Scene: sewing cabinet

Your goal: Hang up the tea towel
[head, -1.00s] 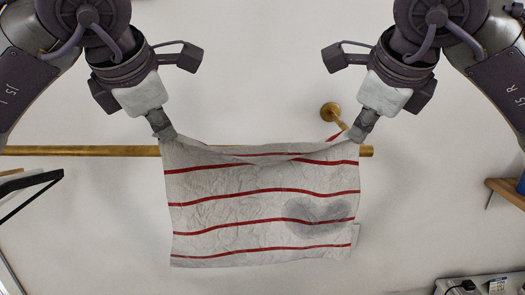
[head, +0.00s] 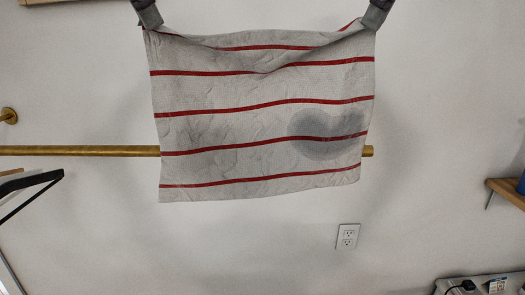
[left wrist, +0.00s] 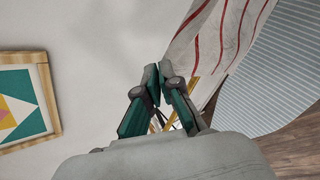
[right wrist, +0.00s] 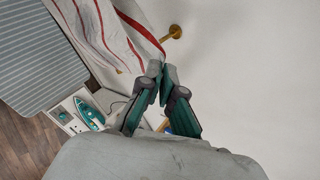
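The white tea towel (head: 225,130) with red stripes and a grey damp patch is spread out between my grippers in the head view. My left gripper (head: 150,20) is shut on its upper left corner. My right gripper (head: 375,20) is shut on its upper right corner. The top edge sags slightly between them. The brass rail (head: 80,151) runs behind the towel, with its free end (head: 369,151) just showing at the right. The towel's top is above the rail in the picture and its lower edge is below. The towel also shows in the left wrist view (left wrist: 215,40) and the right wrist view (right wrist: 100,30).
A brass wall mount (head: 8,115) is at the left, and another (right wrist: 175,31) shows in the right wrist view. A wall outlet (head: 347,236) is below the towel. A wooden shelf (head: 508,190) is at the right. A striped ironing board (right wrist: 35,50) and an iron (right wrist: 90,112) are below.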

